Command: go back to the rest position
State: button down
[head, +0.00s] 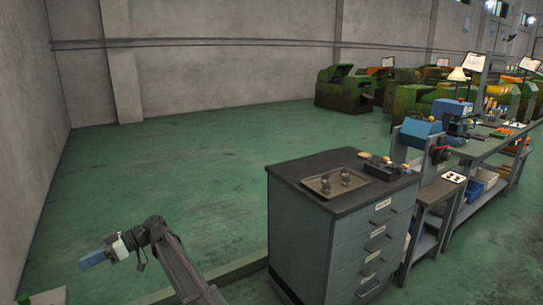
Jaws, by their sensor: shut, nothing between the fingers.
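My gripper (88,262) is at the lower left, at the end of my arm, over open green floor. Its end looks blue with a white part behind it. It is shut, and I see nothing held in it. The fingertips are too small to make out in detail. It is well apart from the grey drawer cabinet (335,240) to the right.
A tray (318,187) with small dark parts and a dark box (382,170) sit on the cabinet. A workbench (478,147) with blue machines stands at right, with green machines (343,92) behind.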

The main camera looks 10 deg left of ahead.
jog(key=d+f+m+t+h, duration=0.2)
jog(key=d+f+m+t, duration=0.2)
jog(key=d+f+m, duration=0.3)
jog(key=d+f+m+t+h, duration=0.2)
jog(key=d+f+m+t, duration=0.15)
jog(key=f+m, duration=0.45)
jog(key=w+d+f+m+t+h, duration=0.1)
jog(key=d+f+h, duration=0.2)
jog(key=d+f, duration=1.05)
jog(key=w+d+f+m+t+h, duration=0.1)
jog(key=d+f+m+t+h, duration=0.1)
jog(key=d+f, duration=1.1)
jog(key=s+d+f+m+g+h, duration=0.1)
jog(key=s+d+f, duration=0.1)
jog(key=d, duration=0.7)
jog(key=s+d+f+h, duration=0.1)
jog(key=s+d+f, duration=0.15)
jog(key=d, duration=0.55)
jog(key=s+d+f+m+g+h, duration=0.1)
jog(key=s+d+f, duration=0.15)
jog(key=d, duration=0.65)
jog(key=s+d+f+m+g, duration=0.2)
jog(key=s+d+f, duration=0.1)
jog(key=s+d, duration=0.5)
jog(key=s+d+f+m+g+y, duration=0.1)
jog(key=s+d+f+m+g, duration=0.1)
jog(key=s+d, duration=0.7)
jog(key=shift+d+f+m, duration=0.5)
jog(key=shift+d+f, duration=0.2)
jog(key=shift+d, duration=0.05)
